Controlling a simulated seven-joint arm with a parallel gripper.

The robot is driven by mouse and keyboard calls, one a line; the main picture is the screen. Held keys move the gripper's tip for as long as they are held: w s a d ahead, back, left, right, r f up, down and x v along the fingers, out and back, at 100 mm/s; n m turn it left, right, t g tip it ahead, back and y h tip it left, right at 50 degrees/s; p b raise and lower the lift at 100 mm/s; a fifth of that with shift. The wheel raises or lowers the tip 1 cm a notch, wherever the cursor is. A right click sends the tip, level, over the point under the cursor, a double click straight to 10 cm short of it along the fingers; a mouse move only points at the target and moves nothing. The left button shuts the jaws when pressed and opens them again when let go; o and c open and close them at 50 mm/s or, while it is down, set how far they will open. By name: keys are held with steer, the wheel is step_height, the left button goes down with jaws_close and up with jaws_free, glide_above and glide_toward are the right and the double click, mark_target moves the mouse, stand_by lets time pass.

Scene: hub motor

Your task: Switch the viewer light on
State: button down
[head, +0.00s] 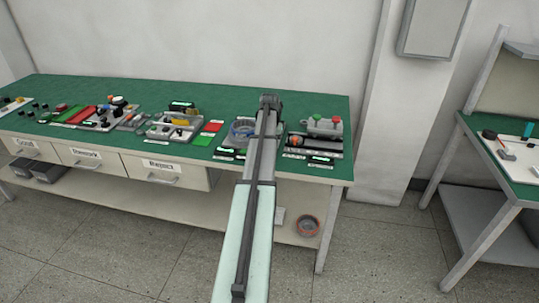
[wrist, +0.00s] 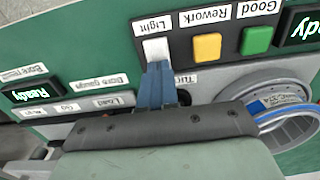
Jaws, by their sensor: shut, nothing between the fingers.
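The white button (wrist: 156,49) under the "Light" label (wrist: 153,25) sits on a dark panel in the wrist view. My gripper (wrist: 154,68) is shut and empty, with its blue fingertips at the lower edge of this button. The fingertips overlap the button's edge in the picture, and I cannot tell whether they touch or press it. No lit lamp can be made out. In the head view my arm reaches over the green bench, and its far end (head: 268,101) hides the button.
A yellow button (wrist: 207,47) under "Rework" and a green button (wrist: 256,40) under "Good" sit right of the white one. A round grey housing (wrist: 290,122) with blue wire lies at right. A "Ready" display (wrist: 31,93) is at left. The green bench (head: 225,97) carries several fixtures.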

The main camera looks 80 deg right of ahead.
stand_by(0.4)
steer(key=shift+r, duration=3.4)
